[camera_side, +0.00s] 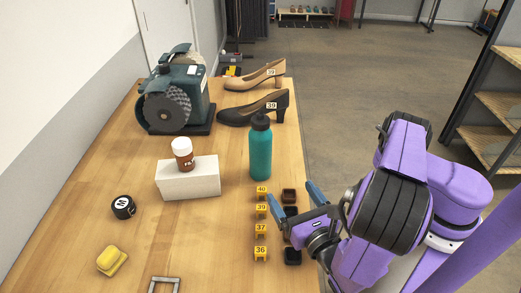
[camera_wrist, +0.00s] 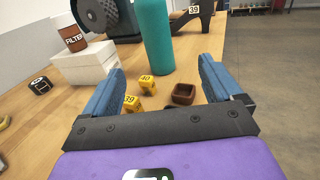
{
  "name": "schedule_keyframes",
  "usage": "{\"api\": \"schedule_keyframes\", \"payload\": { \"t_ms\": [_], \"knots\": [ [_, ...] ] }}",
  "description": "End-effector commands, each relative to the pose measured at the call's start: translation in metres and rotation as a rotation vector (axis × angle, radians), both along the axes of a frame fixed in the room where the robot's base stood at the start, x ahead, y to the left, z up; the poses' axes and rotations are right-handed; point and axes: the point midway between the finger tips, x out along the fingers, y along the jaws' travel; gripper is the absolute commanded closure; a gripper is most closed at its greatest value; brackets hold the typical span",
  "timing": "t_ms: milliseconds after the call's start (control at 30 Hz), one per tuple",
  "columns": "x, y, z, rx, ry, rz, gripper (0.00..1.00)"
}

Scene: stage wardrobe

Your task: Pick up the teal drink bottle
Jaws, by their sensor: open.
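The teal drink bottle (camera_side: 260,150) stands upright on the wooden table, with a black cap, in front of the shoes. In the wrist view the bottle (camera_wrist: 154,38) shows ahead of the fingers, its top cut off by the frame edge. My gripper (camera_side: 293,205) is open, its blue fingers low over the right side of the table, nearer the camera than the bottle. In the wrist view my gripper (camera_wrist: 163,80) has nothing held between its fingers, and the bottle stands beyond the fingertips, apart from them.
Yellow number tags (camera_side: 261,212) and small dark trays (camera_side: 291,211) stand in front of the bottle. A white block (camera_side: 188,178) bears a brown-labelled jar (camera_side: 183,154). A black shoe (camera_side: 254,110), a tan shoe (camera_side: 256,77) and a grinding machine (camera_side: 174,95) stand behind.

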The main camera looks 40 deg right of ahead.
Motion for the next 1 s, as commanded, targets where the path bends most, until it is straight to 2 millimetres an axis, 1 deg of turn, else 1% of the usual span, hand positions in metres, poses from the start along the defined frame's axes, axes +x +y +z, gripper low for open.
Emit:
{"api": "schedule_keyframes", "payload": {
  "t_ms": [67,167,700,800,1000],
  "knots": [
    [0.001,0.002,-0.002,-0.014,-0.007,0.019,0.08],
    [0.009,-0.001,-0.002,-0.017,-0.008,0.021,0.08],
    [0.096,-0.034,-0.002,-0.012,-0.007,0.016,0.08],
    [0.107,-0.037,-0.002,-0.014,-0.006,0.017,0.08],
    [0.117,-0.04,-0.002,-0.014,-0.008,0.02,0.08]
  ]
}}
